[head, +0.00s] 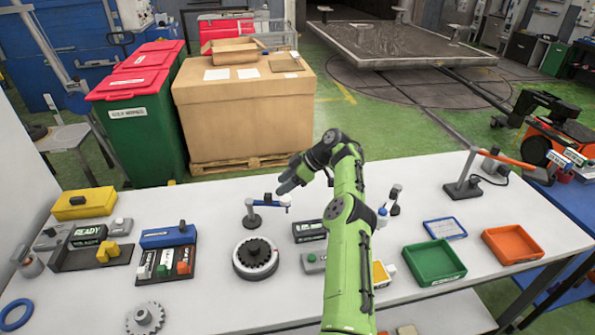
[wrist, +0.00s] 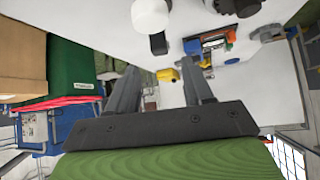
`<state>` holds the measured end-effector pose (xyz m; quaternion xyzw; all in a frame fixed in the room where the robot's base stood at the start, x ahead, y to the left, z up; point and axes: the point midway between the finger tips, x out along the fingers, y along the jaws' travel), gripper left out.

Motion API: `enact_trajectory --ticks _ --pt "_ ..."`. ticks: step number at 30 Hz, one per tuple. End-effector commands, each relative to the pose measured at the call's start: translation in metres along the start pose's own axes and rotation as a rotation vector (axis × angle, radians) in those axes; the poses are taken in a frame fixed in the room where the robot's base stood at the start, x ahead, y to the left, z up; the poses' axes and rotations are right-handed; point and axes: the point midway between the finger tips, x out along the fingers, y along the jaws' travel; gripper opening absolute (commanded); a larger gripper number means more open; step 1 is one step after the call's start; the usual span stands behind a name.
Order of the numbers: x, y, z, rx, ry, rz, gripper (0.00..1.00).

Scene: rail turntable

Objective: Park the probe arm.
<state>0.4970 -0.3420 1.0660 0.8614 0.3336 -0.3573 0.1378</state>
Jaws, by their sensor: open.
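A small dark stand (head: 251,214) stands on the white table behind the round turntable (head: 255,258). A thin arm with a blue part, which looks like the probe arm (head: 274,202), reaches right from its post. My gripper (head: 284,184) hangs above and just behind this arm, its fingers pointing left and down. In the wrist view the two fingers (wrist: 160,75) are apart with nothing held between them. I cannot tell which part of the probe arm, if any, shows in the wrist view.
A second stand with an orange arm (head: 505,158) is at the right, near a green tray (head: 434,262) and an orange tray (head: 512,244). Blocks and a READY sign (head: 88,236) fill the left. A loose gear (head: 145,318) lies at the front.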

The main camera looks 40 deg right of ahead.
Motion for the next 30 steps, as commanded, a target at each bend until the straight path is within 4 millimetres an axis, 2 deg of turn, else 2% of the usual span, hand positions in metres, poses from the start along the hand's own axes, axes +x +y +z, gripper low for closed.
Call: enact_trajectory --ticks 1,6,13,22,23,26,29,30 --pt "-0.019 0.001 -0.005 0.0 0.001 0.004 0.51" --pt "-0.065 0.0 -0.008 0.001 0.002 0.002 0.51" --pt "-0.082 0.0 -0.005 -0.001 0.0 -0.001 0.51" --pt "-0.081 0.0 -0.001 -0.001 0.0 -0.001 0.51" --pt "-0.081 0.0 -0.001 -0.001 0.0 -0.001 0.46" --pt "-0.06 -0.003 -0.012 -0.011 -0.028 -0.03 0.31" --pt "0.002 -0.019 -0.038 -0.033 -0.132 -0.107 0.16" --pt "0.033 -0.03 -0.047 -0.042 -0.195 -0.139 0.1"
